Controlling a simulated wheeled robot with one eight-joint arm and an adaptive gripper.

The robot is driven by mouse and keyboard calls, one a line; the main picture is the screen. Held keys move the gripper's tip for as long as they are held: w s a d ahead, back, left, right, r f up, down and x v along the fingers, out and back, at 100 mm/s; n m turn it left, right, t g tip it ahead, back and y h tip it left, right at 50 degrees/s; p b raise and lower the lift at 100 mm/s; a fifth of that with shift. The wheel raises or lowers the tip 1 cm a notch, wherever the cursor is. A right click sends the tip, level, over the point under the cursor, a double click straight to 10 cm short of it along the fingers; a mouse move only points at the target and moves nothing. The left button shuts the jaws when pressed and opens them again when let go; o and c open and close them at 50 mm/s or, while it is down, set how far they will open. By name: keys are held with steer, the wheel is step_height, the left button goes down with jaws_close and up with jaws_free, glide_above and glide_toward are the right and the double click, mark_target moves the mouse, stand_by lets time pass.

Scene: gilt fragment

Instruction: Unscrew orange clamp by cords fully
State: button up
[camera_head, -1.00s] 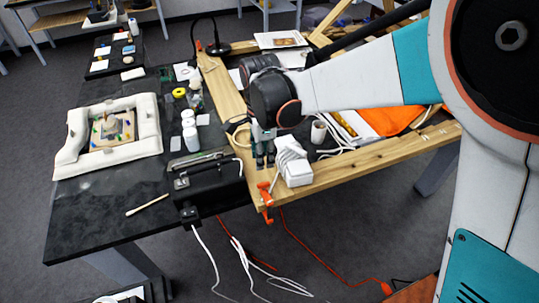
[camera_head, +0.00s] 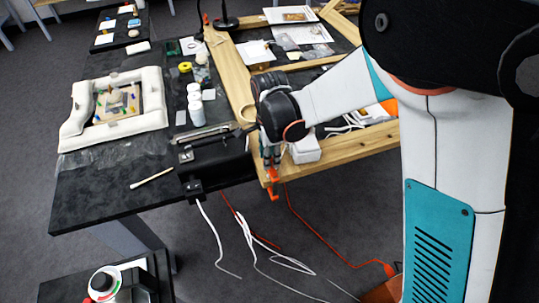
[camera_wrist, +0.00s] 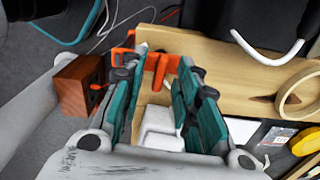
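The orange clamp (camera_head: 272,175) sits on the front corner of the wooden frame (camera_head: 343,152), above the hanging cords. In the wrist view the clamp (camera_wrist: 161,64) shows between and just beyond the fingertips, against the wood. My gripper (camera_head: 271,156) points down directly above the clamp and hides part of it. In the wrist view its teal fingers (camera_wrist: 158,78) are wide apart, with nothing gripped between them. I cannot tell whether either finger touches the clamp. White cords (camera_head: 250,240) and a red cord (camera_head: 315,232) hang or lie below.
A white box-shaped adapter (camera_head: 306,150) stands on the frame right beside my gripper. A black case (camera_head: 222,160) lies to the left on the dark table, with white bottles (camera_head: 195,105) behind it.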

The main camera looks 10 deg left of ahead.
jaws_close()
steer(key=shift+n, duration=0.3)
steer(key=n+b, duration=0.1)
steer(key=n, duration=0.2)
steer(key=shift+n, duration=0.3)
steer(key=n+b, duration=0.1)
steer(key=n, duration=0.2)
steer(key=shift+n, duration=0.3)
steer(key=n, duration=0.5)
steer(key=shift+b, duration=0.35)
steer(key=n, duration=0.6)
steer(key=shift+b, duration=0.3)
jaws_free()
